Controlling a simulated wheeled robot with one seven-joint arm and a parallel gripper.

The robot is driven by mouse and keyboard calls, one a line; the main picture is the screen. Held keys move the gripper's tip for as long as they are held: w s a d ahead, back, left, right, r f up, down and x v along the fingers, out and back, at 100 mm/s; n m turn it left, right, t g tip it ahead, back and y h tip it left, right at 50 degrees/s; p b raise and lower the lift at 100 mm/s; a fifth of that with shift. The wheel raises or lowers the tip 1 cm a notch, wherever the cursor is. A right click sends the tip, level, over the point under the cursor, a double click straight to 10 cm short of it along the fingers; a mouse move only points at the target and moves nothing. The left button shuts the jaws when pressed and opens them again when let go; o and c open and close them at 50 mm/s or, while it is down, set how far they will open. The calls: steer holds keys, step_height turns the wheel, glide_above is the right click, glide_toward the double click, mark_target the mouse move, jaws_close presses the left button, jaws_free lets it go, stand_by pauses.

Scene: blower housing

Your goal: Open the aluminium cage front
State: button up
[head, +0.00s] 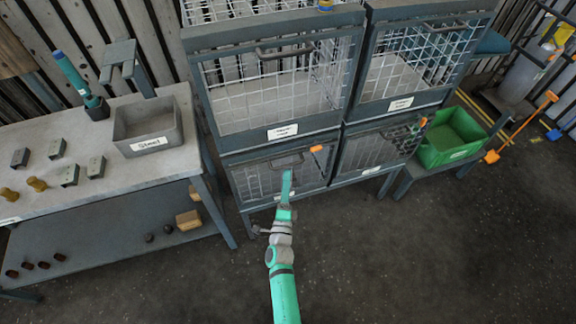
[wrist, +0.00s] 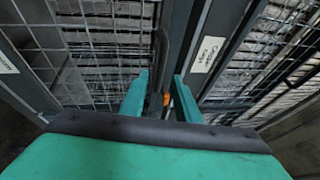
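A grey-framed cage stack has mesh fronts in two rows; I cannot read its labels well enough to tell which is aluminium. My gripper (head: 287,174) is in front of the lower-left cage front (head: 255,181), just below its dark bar handle (head: 288,160). In the wrist view my gripper (wrist: 160,78) is open, with its two green fingers apart. A dark handle (wrist: 160,50) runs lengthwise in the gap between them; I cannot tell whether either finger touches it. An orange piece (wrist: 167,99) shows in the gap. The lower-left front looks shut.
The upper-left (head: 232,105) and upper-right (head: 388,75) cage fronts and the lower-right one (head: 365,150) look shut. A workbench (head: 95,130) with a grey "Steel" bin (head: 150,145) stands left. A green crate (head: 450,154) stands right. The floor in front is clear.

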mark_target(288, 165)
steer(key=shift+x, duration=3.05)
jaws_close()
